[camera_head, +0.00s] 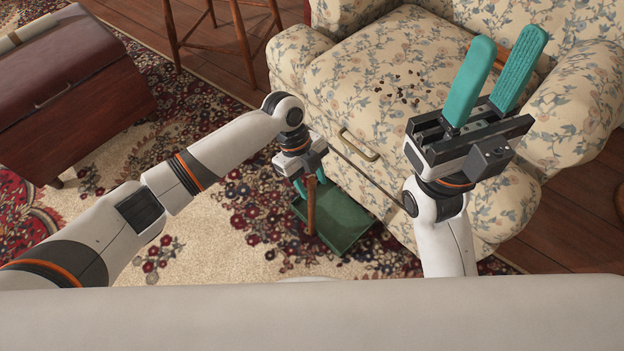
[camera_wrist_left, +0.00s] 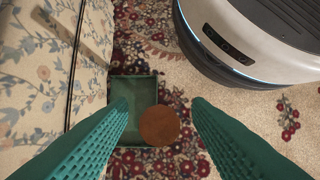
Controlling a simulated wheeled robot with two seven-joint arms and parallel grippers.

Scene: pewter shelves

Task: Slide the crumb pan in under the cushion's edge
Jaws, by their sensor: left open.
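The green crumb pan (camera_head: 340,222) lies on the rug against the front of the floral armchair, with its brown handle (camera_head: 311,208) standing upright. The seat cushion (camera_head: 350,80) is above and behind it, with dark crumbs (camera_head: 405,90) scattered on top. My left gripper (camera_head: 309,184) points down over the pan, open. In the left wrist view, the round top of the handle (camera_wrist_left: 160,127) shows between the teal fingers (camera_wrist_left: 162,103), with the pan (camera_wrist_left: 140,92) below. My right gripper (camera_head: 509,62) is raised, empty and open, its fingers pointing up in front of the chair.
The armchair's front (camera_head: 400,160) carries a pull handle (camera_head: 358,145) and a dark strip beside the pan. A red-brown chest (camera_head: 75,85) stands at the left and a wooden stool (camera_head: 225,35) at the back. Patterned rug (camera_head: 195,245) is clear left of the pan.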

